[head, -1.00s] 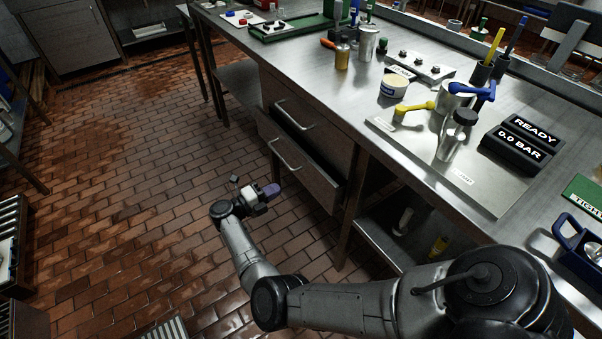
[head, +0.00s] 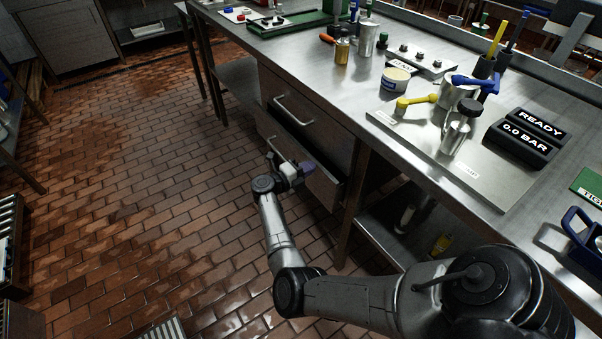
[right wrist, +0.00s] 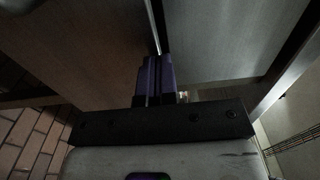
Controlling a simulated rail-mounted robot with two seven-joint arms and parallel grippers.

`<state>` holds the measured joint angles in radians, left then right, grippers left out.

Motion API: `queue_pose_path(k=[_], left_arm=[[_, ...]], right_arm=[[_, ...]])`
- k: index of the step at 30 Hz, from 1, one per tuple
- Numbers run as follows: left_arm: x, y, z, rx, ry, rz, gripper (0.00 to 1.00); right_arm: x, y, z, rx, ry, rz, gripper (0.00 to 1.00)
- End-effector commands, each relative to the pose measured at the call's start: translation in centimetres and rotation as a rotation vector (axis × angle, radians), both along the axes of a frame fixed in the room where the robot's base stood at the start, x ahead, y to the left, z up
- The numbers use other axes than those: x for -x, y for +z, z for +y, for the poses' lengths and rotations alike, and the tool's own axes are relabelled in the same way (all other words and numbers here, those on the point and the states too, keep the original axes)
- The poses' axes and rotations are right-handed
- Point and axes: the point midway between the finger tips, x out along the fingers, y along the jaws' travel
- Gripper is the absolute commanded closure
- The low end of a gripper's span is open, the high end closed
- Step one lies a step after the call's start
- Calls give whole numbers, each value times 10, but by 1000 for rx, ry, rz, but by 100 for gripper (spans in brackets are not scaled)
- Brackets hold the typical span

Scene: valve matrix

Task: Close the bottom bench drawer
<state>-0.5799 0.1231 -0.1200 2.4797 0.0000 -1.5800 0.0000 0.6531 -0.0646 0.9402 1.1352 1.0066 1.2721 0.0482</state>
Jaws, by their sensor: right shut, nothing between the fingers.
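The bottom bench drawer (head: 322,188) is the lower of two drawer fronts under the steel bench, with a bar handle (head: 284,152). It appears to stand out a little from the bench, with a dark gap along its top edge. My right gripper (head: 306,168) is shut and empty, with its purple fingertips at the drawer front, right of the handle. I cannot tell whether they touch it. In the right wrist view the shut purple fingers (right wrist: 156,78) point toward a panel edge close ahead. My left gripper is not in view.
The bench top (head: 345,85) carries cups, valves and a pressure display (head: 524,138). A bench leg (head: 352,205) and a lower shelf (head: 385,232) stand right of the drawer. The brick floor (head: 150,190) to the left is clear.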

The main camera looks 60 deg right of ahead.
Motion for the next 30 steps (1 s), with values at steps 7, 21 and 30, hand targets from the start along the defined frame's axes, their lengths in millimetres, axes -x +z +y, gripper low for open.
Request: queue_pose_path(k=[7,21,30], left_arm=[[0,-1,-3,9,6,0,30],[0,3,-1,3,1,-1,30],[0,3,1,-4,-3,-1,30]], right_arm=[[2,0,-4,0,0,-1,100],[14,1,-26,0,-1,-1,100],[13,0,-26,0,1,-1,100]])
